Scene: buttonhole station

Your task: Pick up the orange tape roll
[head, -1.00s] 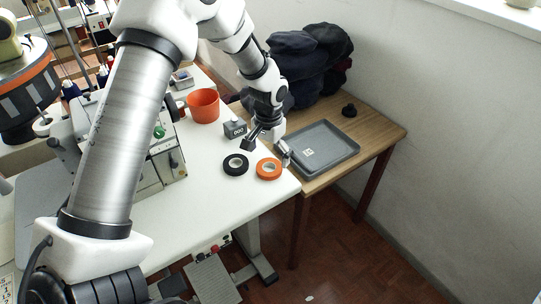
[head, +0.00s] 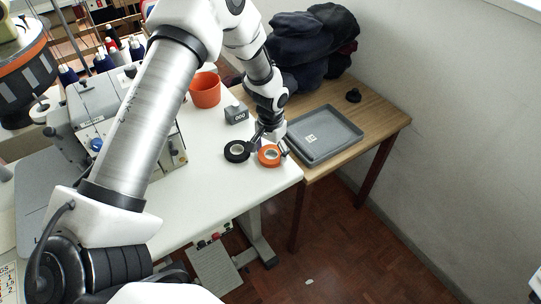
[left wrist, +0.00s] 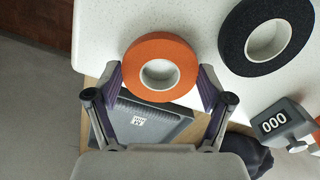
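The orange tape roll (head: 269,162) lies flat near the corner of the white table, and shows at the top centre of the left wrist view (left wrist: 186,75). My left gripper (head: 267,148) is low over it, fingers open. In the left wrist view its two fingertips (left wrist: 160,77) stand on either side of the roll, very close to its rim; I cannot tell whether they touch it. A black tape roll (head: 230,155) lies just left of the orange one, and also shows in the left wrist view (left wrist: 231,45). My right gripper is not in view.
A grey block marked 000 (head: 236,116) and an orange cup (head: 206,90) stand farther back. A grey tray (head: 350,145) lies on the wooden table (head: 392,122) to the right, with dark cloth behind. A sewing machine (head: 88,112) stands left. The white table's front (head: 200,205) is clear.

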